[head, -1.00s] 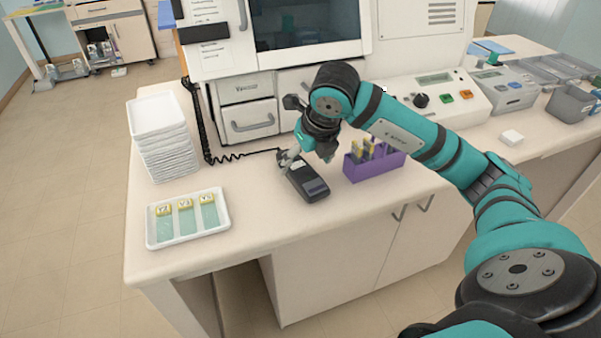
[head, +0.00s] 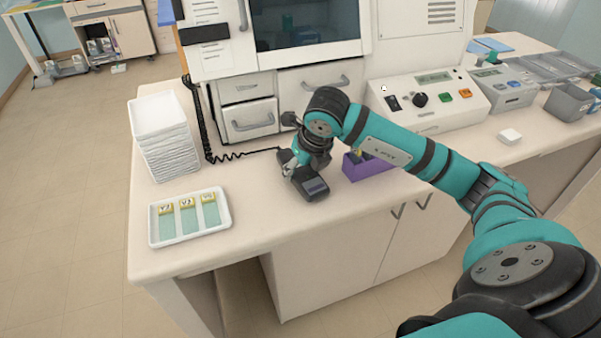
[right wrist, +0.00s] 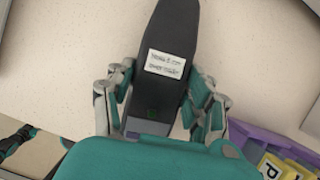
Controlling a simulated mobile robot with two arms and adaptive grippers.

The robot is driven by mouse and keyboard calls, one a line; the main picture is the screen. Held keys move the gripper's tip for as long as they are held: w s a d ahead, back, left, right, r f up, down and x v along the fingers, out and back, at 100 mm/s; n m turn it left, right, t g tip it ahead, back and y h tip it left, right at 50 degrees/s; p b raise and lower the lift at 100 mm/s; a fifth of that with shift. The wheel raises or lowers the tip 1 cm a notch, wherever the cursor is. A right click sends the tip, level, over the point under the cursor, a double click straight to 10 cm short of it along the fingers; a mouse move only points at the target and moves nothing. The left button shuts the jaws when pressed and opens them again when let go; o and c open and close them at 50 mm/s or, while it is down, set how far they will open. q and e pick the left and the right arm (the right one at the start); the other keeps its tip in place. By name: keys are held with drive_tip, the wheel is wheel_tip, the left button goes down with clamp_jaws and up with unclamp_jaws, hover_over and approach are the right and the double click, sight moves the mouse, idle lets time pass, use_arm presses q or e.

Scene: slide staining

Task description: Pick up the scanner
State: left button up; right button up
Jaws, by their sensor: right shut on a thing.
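The scanner (head: 312,187) is a dark grey handheld device with a small screen, at the middle of the counter in the head view. In the right wrist view the scanner (right wrist: 165,60) shows a white label on its dark body. My right gripper (head: 298,170) is shut on it, with the fingers (right wrist: 160,108) on both sides of its body. The arm hides part of the scanner in the head view. I cannot tell whether the scanner touches the counter. My left gripper is not in view.
A purple rack (head: 370,168) stands just right of the scanner. A white tray (head: 190,238) with several slides lies at the front left, and stacked white trays (head: 165,150) stand behind it. A coiled black cord (head: 236,157) runs behind the scanner. The counter's front middle is free.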

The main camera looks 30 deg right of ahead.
sight(302, 169)
drive_tip(key=c, duration=0.4)
drive_tip(key=shift+r, duration=0.2)
wheel_tip(302, 169, up, 9)
drive_tip(key=shift+r+b, duration=0.15)
drive_tip(key=shift+b, duration=0.5)
drive_tip(key=s+d+r, duration=0.1)
drive_tip(key=d+r, duration=0.2)
drive_tip(key=d, duration=0.8)
drive_tip(key=s+d+r+p, duration=0.1)
drive_tip(key=d+r, duration=0.3)
drive_tip(key=d, duration=0.8)
drive_tip(key=shift+s+r, duration=0.2)
drive_tip(key=shift+s, duration=0.25)
drive_tip(key=shift+p, duration=0.3)
